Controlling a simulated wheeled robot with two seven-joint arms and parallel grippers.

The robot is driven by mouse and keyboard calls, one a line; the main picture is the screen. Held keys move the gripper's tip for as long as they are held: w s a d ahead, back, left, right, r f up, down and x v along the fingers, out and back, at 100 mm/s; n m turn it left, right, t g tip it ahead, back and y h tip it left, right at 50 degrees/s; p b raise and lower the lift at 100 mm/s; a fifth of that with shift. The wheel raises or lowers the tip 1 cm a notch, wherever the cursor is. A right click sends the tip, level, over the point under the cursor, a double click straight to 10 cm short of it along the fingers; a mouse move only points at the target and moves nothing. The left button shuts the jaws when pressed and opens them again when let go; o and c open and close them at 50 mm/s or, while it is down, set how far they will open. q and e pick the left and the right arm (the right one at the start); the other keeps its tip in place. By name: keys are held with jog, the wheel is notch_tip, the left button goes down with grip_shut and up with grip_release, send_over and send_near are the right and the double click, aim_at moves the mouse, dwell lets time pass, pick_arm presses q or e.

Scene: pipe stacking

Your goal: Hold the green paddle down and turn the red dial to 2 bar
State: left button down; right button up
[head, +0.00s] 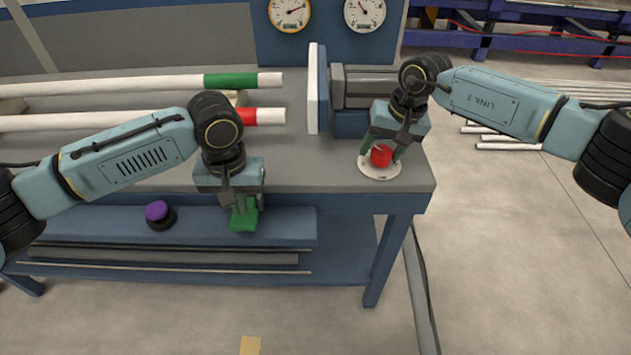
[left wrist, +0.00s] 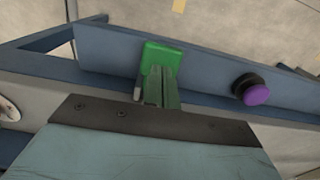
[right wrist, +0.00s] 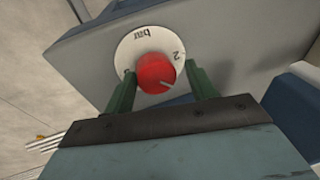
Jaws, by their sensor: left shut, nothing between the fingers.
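The green paddle (head: 243,220) sticks out at the front of the blue bench, and also shows in the left wrist view (left wrist: 160,55). My left gripper (head: 243,204) is shut with its fingertips at the paddle, seemingly pressing on it; the exact contact is hidden. The red dial (head: 381,156) sits on a round white scale plate (head: 366,169) at the bench's right front corner. My right gripper (right wrist: 163,90) is open, one finger on each side of the red dial (right wrist: 156,73), with small gaps visible. The dial's white line points lower right, away from the "2" mark; "bar" reads upside down.
A purple-topped button (head: 157,211) stands left of the paddle. Two white pipes, one with a green band (head: 230,80) and one with a red band (head: 262,117), lie behind my left arm. Two gauges (head: 289,13) (head: 364,13) are on the back panel.

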aim_at(379, 148)
jog(key=shift+o, duration=0.9)
jog(key=shift+a, duration=0.2)
jog(key=shift+w+d, duration=0.15)
jog(key=shift+d, duration=0.1)
jog(key=shift+r, duration=0.15)
jog(key=shift+w+a+v, duration=0.1)
jog(key=shift+a+v, duration=0.1)
jog(key=shift+v, duration=0.75)
jog(key=shift+w+a+v, duration=0.15)
jog(key=shift+a+v, duration=0.05)
jog(key=shift+v, duration=0.75)
jog(key=shift+r, duration=0.1)
jog(key=m, duration=0.4)
jog(key=shift+t+h, duration=0.4)
